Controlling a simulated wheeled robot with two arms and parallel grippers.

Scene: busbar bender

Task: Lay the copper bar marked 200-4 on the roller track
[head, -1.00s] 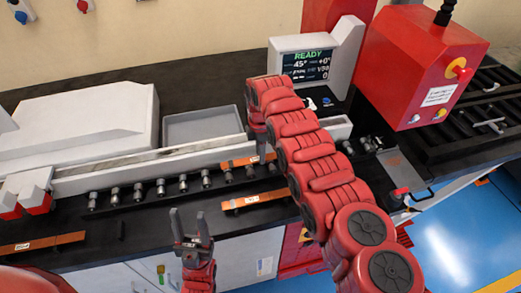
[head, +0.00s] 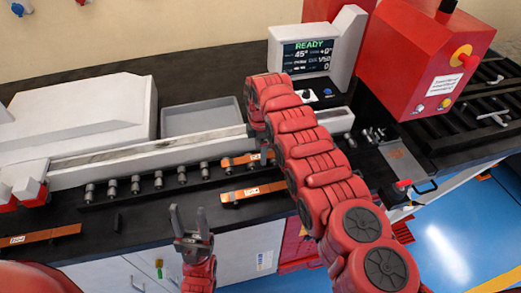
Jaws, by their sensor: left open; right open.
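A copper bar (head: 238,160) with a white label lies on the right part of the roller track (head: 158,181), partly hidden by my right arm. A second labelled copper bar (head: 253,191) lies on the black bench in front of the track. A third (head: 42,235) lies at the far left. The labels are too small to read with certainty. My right gripper (head: 265,152) points down by the bar on the track, mostly hidden; I cannot tell whether it touches the bar. My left gripper (head: 189,222) is open and empty, in front of the bench edge.
A white guide rail (head: 110,170) runs behind the rollers, with a grey tray (head: 200,117) beyond it. The bender's screen (head: 306,56) reads READY. A red machine housing (head: 425,65) stands at right. The bench between the left and middle bars is mostly clear.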

